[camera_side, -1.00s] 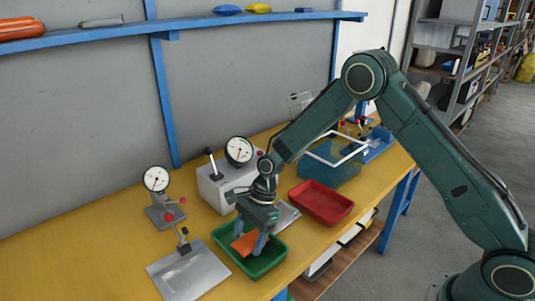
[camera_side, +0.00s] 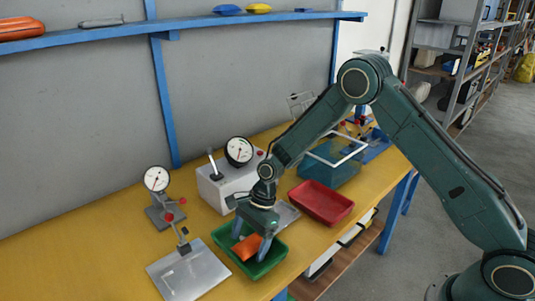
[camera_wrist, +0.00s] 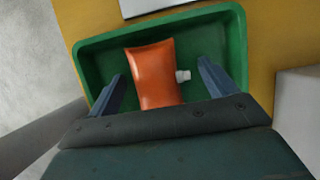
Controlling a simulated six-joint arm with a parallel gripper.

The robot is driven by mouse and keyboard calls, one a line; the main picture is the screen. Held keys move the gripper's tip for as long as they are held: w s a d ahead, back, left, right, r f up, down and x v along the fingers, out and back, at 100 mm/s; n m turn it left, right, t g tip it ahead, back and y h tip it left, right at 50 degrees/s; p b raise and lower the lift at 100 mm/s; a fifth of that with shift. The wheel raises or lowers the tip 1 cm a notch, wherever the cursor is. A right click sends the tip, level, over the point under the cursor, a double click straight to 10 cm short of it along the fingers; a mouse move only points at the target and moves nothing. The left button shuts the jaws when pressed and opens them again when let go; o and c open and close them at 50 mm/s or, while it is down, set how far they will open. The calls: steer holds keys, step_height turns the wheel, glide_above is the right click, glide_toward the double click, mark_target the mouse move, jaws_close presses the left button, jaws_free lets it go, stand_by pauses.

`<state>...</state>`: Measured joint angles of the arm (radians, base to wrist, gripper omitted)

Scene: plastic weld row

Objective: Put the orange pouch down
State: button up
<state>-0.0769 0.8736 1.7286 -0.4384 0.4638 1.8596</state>
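The orange pouch (camera_side: 246,247) lies in the green tray (camera_side: 277,253) on the yellow bench. In the wrist view the pouch (camera_wrist: 154,74) has a white spout on its right side and rests inside the green tray (camera_wrist: 236,45). My gripper (camera_side: 250,247) is low over the tray. In the wrist view its two blue fingers (camera_wrist: 163,85) stand wide apart, one on each side of the pouch, with gaps between them and it. The pouch's near end is hidden behind my gripper body.
A red tray (camera_side: 322,201) stands to the right, with a clear-walled box (camera_side: 335,165) behind it. A grey machine with a dial (camera_side: 228,190) stands behind the green tray. A metal plate fixture (camera_side: 188,273) and a gauge stand (camera_side: 163,212) are to the left. The bench's far left is clear.

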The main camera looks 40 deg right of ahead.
steer(key=shift+r, duration=0.2)
steer(key=shift+d+r, duration=0.1)
steer(key=shift+r, duration=0.45)
steer(key=v, duration=1.1)
steer(key=shift+r, duration=0.15)
steer(key=shift+d, duration=0.15)
